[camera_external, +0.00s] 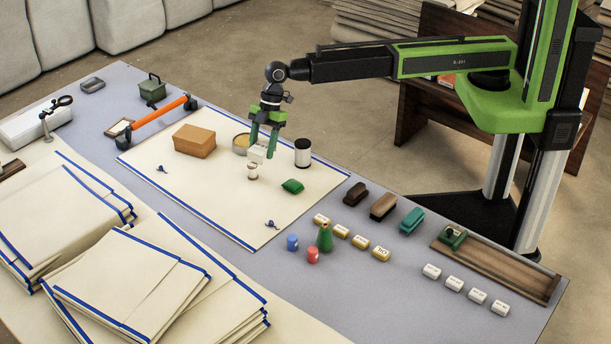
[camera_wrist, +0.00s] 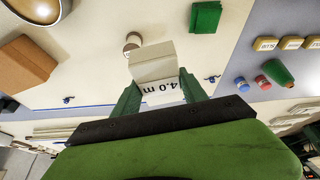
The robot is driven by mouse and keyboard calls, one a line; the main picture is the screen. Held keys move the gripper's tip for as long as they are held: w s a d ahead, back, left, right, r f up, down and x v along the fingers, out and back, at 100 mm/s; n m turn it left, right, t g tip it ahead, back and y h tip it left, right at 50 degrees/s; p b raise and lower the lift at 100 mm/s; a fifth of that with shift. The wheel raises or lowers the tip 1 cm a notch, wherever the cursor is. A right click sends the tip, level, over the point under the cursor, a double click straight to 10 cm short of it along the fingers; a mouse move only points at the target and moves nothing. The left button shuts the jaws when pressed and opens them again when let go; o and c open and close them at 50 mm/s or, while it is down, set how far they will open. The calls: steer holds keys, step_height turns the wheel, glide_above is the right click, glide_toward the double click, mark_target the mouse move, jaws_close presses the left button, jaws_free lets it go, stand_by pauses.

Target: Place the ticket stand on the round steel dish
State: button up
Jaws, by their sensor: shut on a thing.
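My gripper (camera_external: 263,147) is shut on a white block-shaped ticket stand (camera_external: 257,154), held over the cream cloth. In the wrist view the ticket stand (camera_wrist: 152,64) sits between the green fingers, and its label reads "4.0 m". A round dish (camera_external: 240,141) with a metal rim and a tan inside lies on the cloth, just left of and behind my gripper and partly hidden by it. The dish (camera_wrist: 40,8) shows at the top left corner of the wrist view, cut by the frame. The ticket stand is apart from the dish.
A small spool (camera_external: 252,172) stands close below the held stand. A brown box (camera_external: 194,141) is left of the dish. The cloth's front part is mostly clear.

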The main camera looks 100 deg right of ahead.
steer(key=d+r+m+p, duration=0.1)
steer(key=d+r+p, duration=0.1)
steer(key=d, duration=1.3)
steer(key=d+r+m+p, duration=0.1)
steer(key=d+r+p, duration=0.1)
steer(key=d, duration=1.3)
steer(key=b, duration=0.8)
glide_above(243, 142)
steer(key=s+d, duration=0.1)
steer(key=d, duration=0.1)
steer(key=f, duration=0.7)
steer(key=shift+a+f, duration=0.15)
steer(key=shift+a, duration=0.35)
step_height(243, 142, down, 4)
steer(key=b, duration=0.4)
steer(key=shift+f, duration=0.2)
steer(key=shift+r+p, duration=0.25)
steer(key=shift+p, duration=0.05)
steer(key=shift+f, duration=0.15)
steer(key=o, duration=1.3)
